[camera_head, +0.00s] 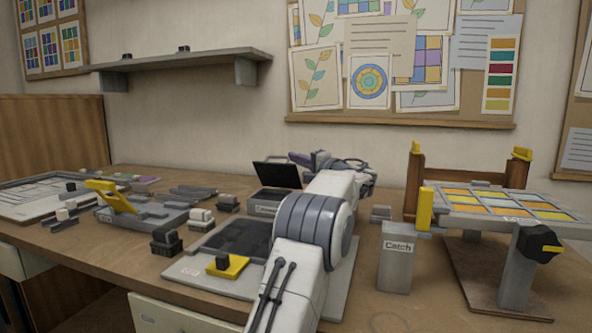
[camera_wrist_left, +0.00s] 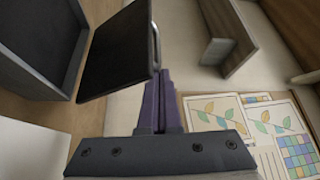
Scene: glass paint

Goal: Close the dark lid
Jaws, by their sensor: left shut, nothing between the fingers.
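The dark lid (camera_head: 277,174) stands raised at the back of a small grey box (camera_head: 266,201) on the table. In the left wrist view the lid (camera_wrist_left: 115,52) shows as a dark panel with a metal handle (camera_wrist_left: 154,45) along its edge, and the open box (camera_wrist_left: 38,45) is beside it. My left gripper (camera_head: 299,158) is shut and empty, its purple fingers just right of the raised lid. In the left wrist view the fingertips (camera_wrist_left: 163,76) are close to the handle; I cannot tell whether they touch. My arm hides part of the box's right side. My right gripper is not in view.
A grey station with a yellow pad (camera_head: 227,266) sits in front of the box. A grey "Catch" bin (camera_head: 395,260) and a raised frame with coloured panes (camera_head: 505,204) stand on the right. A wall shelf (camera_head: 180,61) is above.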

